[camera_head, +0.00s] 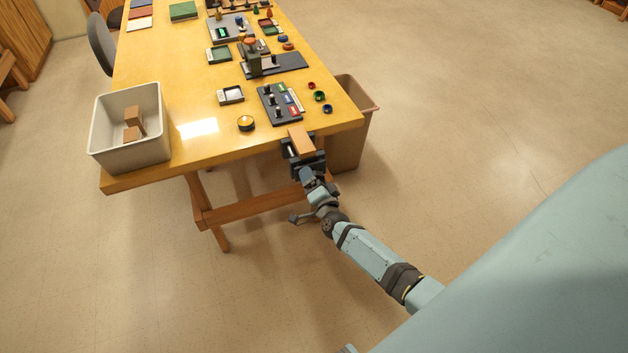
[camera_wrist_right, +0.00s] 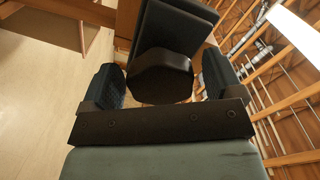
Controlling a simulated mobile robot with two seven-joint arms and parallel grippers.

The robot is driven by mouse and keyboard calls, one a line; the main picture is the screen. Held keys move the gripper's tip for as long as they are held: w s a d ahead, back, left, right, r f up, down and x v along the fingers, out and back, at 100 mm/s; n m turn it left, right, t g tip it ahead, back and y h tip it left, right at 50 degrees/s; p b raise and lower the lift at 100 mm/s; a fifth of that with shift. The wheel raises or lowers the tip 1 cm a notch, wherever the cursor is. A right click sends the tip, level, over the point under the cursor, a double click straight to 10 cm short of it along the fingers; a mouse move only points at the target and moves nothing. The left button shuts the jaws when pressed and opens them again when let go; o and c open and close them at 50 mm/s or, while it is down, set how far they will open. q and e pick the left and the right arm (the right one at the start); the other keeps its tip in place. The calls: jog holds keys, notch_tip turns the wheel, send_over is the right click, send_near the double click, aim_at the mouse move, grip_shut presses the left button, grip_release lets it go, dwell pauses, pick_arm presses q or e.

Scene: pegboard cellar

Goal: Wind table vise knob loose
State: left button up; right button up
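The dark table vise (camera_head: 304,163) is fixed at the near edge of the yellow table, with a wooden block (camera_head: 301,141) at its top. My right gripper (camera_head: 308,178) is at the vise's front side. In the right wrist view the dark, many-sided vise knob (camera_wrist_right: 160,78) lies between the two fingers of my right gripper (camera_wrist_right: 162,82). Narrow gaps seem to show beside the knob, clearer on the right, so the fingers look open around it. In the head view the knob is hidden by my gripper. My left gripper is not in view.
The yellow table (camera_head: 190,150) carries a dark tool tray (camera_head: 280,105), a round yellow-topped tin (camera_head: 246,123) and small colored rings. A grey bin (camera_head: 128,130) with wooden blocks stands at the left. A brown bin (camera_head: 352,110) stands beside the table. Floor to the right is clear.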

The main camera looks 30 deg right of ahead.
jog(key=v, duration=1.3)
jog(key=shift+s+a, duration=0.15)
jog(key=shift+s, duration=0.2)
jog(key=shift+r, duration=0.1)
jog(key=s+a+r+n+g+y+p, duration=0.3)
jog(key=s+a+r+n, duration=0.1)
jog(key=s+a+n, duration=0.2)
jog(key=s+a+r+n+g+y+p, duration=0.3)
jog(key=s+a+n, duration=0.4)
jog(key=n, duration=0.4)
jog(key=shift+s+a+r+n+g+y+p, duration=0.3)
jog(key=shift+s+r+y+p, duration=0.1)
jog(key=shift+r+y+p, duration=0.35)
